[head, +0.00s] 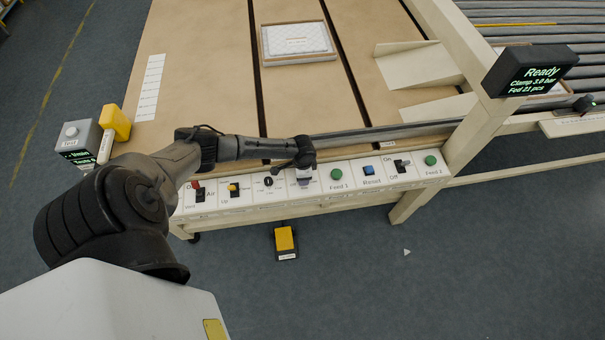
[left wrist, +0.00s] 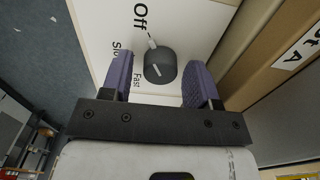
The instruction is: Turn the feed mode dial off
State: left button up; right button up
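The feed mode dial (left wrist: 159,62) is a round dark knob with a pale line on its face, on a white panel marked Off, Slow and Fast. Off is printed above it in the left wrist view, Slow and Fast to its left. I cannot tell for sure which label the line points to. My left gripper (left wrist: 158,80) has its purple fingers on either side of the knob, with small gaps visible. In the head view the left gripper (head: 304,177) is over the control panel and hides the knob. My right gripper is out of view.
The control panel (head: 262,203) also carries a red switch (head: 196,184), a yellow switch (head: 233,187), another black control (head: 268,181), green buttons (head: 336,174) and a blue button (head: 368,170). A rail (head: 390,132) runs close behind. A display (head: 530,70) reads Ready.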

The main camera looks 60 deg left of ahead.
pick_arm(q)
jog(key=shift+o, duration=0.2)
jog(key=shift+r, duration=0.55)
notch_tip(320, 180, up, 13)
jog(key=p, duration=0.1)
jog(key=shift+s+f, duration=0.1)
jog(key=shift+f, duration=0.05)
dwell(0.5)
